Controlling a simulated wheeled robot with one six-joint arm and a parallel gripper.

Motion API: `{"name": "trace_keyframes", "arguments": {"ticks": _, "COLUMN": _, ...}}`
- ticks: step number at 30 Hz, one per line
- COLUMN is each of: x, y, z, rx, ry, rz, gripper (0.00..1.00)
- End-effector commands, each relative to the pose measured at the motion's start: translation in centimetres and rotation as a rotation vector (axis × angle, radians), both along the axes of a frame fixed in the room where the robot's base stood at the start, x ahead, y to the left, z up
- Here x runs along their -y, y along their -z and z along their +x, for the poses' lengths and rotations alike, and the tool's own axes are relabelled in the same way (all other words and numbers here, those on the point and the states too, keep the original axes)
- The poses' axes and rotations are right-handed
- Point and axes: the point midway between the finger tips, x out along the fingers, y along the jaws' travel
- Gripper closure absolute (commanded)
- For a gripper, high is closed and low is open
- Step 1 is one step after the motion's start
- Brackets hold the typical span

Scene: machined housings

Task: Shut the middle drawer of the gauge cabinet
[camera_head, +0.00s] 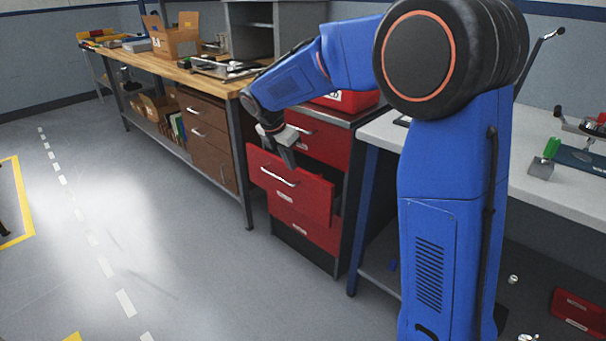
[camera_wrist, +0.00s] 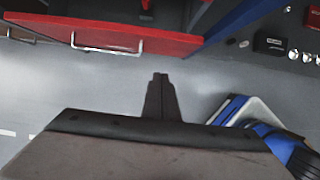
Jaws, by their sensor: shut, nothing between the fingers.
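The gauge cabinet (camera_head: 350,165) is red with a dark frame and stands between two benches. Its middle drawer (camera_head: 312,197) is pulled out, with a silver bar handle on its front; the top drawer (camera_head: 330,148) and bottom drawer (camera_head: 300,229) look flush. My gripper (camera_head: 289,158) is shut and empty, pointing down near the upper edge of the pulled-out drawer. In the wrist view the shut fingertips (camera_wrist: 159,77) show over grey floor, just below the red drawer front (camera_wrist: 150,38) and right of its handle. I cannot tell whether they touch it.
A red bin (camera_head: 347,101) sits on top of the cabinet. A wooden bench (camera_head: 190,78) with brown drawers stands to the left, a pale bench (camera_head: 560,195) to the right. The floor (camera_head: 190,245) before the cabinet is clear.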

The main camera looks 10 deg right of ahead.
Motion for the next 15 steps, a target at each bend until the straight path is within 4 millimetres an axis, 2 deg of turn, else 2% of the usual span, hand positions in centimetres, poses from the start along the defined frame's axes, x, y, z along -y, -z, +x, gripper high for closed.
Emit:
{"name": "trace_keyframes", "arguments": {"ticks": 5, "x": 0.5, "y": 1.3, "z": 0.1, "rx": -0.002, "ry": 0.0, "rz": -0.003, "gripper": 1.0}}
{"name": "trace_keyframes", "arguments": {"ticks": 15, "x": 2.3, "y": 6.7, "z": 1.3, "rx": -0.003, "ry": 0.001, "rz": -0.002, "gripper": 1.0}}
